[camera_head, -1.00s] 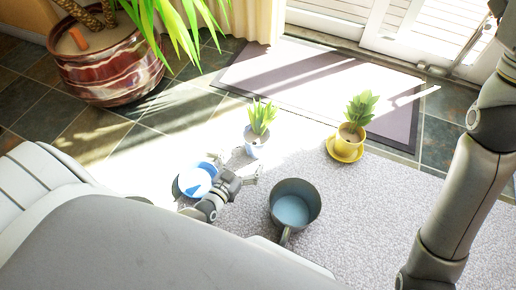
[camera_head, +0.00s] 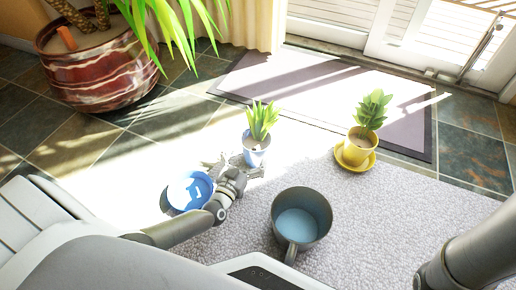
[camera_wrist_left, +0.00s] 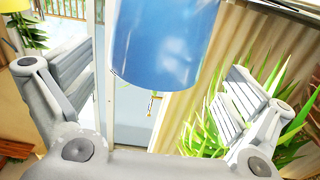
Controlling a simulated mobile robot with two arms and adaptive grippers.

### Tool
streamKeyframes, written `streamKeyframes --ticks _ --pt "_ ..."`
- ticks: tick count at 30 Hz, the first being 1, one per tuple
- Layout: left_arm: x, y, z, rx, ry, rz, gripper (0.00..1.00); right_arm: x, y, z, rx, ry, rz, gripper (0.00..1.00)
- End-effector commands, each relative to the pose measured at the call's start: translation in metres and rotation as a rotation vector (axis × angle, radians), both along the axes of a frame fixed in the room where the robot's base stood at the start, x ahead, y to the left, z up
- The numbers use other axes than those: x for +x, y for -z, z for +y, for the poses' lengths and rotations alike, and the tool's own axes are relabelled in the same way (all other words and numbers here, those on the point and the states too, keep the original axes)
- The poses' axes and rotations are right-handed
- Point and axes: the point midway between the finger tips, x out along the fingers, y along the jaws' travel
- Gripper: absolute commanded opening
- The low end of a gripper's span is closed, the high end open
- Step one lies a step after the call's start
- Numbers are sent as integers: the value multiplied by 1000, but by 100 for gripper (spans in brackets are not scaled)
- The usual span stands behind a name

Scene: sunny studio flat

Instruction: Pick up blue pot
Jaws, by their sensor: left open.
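The blue pot (camera_head: 256,153) stands upright on the pale carpet and holds a small spiky green plant. My left gripper (camera_head: 235,165) is low at the pot's near side, with its fingers spread open. In the left wrist view the pot's smooth blue wall (camera_wrist_left: 165,45) fills the upper middle, between the two open fingers of my left gripper (camera_wrist_left: 152,88). Neither finger touches the pot in that view. The pot's top and plant are cut off there. My right arm enters at the lower right of the head view, its gripper out of the picture.
A blue and white bowl (camera_head: 178,204) sits beside my left wrist. A dark grey mug-like pot (camera_head: 318,232) stands to the right. A yellow pot (camera_head: 356,157) on a saucer is farther right. A large red planter (camera_head: 100,75) is at the upper left. Carpet is free between them.

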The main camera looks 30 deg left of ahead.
Motion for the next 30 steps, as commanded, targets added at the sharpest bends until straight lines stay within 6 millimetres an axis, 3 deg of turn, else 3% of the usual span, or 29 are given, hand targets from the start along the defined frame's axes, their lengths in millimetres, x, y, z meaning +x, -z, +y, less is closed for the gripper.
streamKeyframes --ticks 5,15,26,30 --pt "9 2 0 -1 1 0 100 0 9 0 0 0 1 40" --pt "47 2 0 -1 -1 -2 100 0 41 0 0 0 0 40" --pt "55 -1 0 0 0 2 100 0 43 0 -1 1 1 40" --pt "55 0 0 0 0 2 86 0 43 0 -1 1 1 40"
